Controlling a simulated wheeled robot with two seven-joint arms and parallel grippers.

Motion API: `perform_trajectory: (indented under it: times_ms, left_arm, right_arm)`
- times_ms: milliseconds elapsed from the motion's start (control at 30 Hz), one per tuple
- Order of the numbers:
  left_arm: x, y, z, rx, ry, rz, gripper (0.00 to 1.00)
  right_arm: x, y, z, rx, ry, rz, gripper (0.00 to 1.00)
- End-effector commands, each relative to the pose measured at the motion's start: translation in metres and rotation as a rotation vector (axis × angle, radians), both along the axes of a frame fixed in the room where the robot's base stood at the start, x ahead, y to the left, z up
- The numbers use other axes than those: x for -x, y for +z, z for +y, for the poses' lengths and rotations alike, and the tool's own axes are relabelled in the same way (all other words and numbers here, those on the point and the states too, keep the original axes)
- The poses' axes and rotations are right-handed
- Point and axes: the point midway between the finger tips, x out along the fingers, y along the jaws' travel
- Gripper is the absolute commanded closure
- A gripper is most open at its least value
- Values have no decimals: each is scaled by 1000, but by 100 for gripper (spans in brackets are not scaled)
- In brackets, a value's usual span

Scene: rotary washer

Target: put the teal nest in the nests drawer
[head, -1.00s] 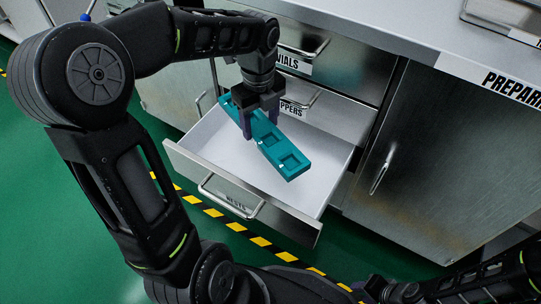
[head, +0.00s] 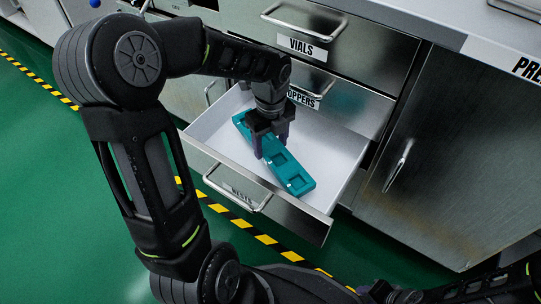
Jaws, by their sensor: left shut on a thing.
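The teal nest (head: 284,166) is a long flat bar with square pockets. It is inside the outline of the open nests drawer (head: 338,160), slanting from upper left to lower right; I cannot tell whether it touches the drawer floor. My left gripper (head: 270,148) is shut on the nest near its upper-left half and hides part of it. The drawer is white inside, with a steel front marked NESTS and a bar handle.
Above the open drawer are shut drawers, one marked VIALS (head: 308,48) and one whose label is partly hidden (head: 304,97). A steel cabinet door (head: 430,150) stands to the right, under a grey worktop (head: 445,15). Yellow-black tape (head: 240,223) runs along the green floor.

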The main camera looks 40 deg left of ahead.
Motion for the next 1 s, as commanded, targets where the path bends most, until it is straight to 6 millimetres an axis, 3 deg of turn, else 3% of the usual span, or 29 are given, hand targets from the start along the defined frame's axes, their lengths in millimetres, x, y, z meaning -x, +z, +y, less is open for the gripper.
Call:
perform_trajectory:
  times_ms: [100, 233, 733, 767, 1000]
  left_arm:
    - [1, -27, 0, 0, 0, 4, 92]
    - [1, -47, 0, 1, -1, 3, 92]
    - [0, -55, 0, 1, 0, 1, 92]
    - [0, -55, 0, 0, 0, 2, 39]
    - [0, -54, 0, 1, 0, 1, 20]
  right_arm:
    - [-1, -16, 0, 1, -3, -4, 64]
    - [-3, -24, 0, 0, -5, -7, 64]
    - [-4, -25, 0, -1, -5, -8, 64]
    - [-4, -24, 0, -1, -5, -8, 64]
    - [-4, -24, 0, -1, -5, -8, 64]
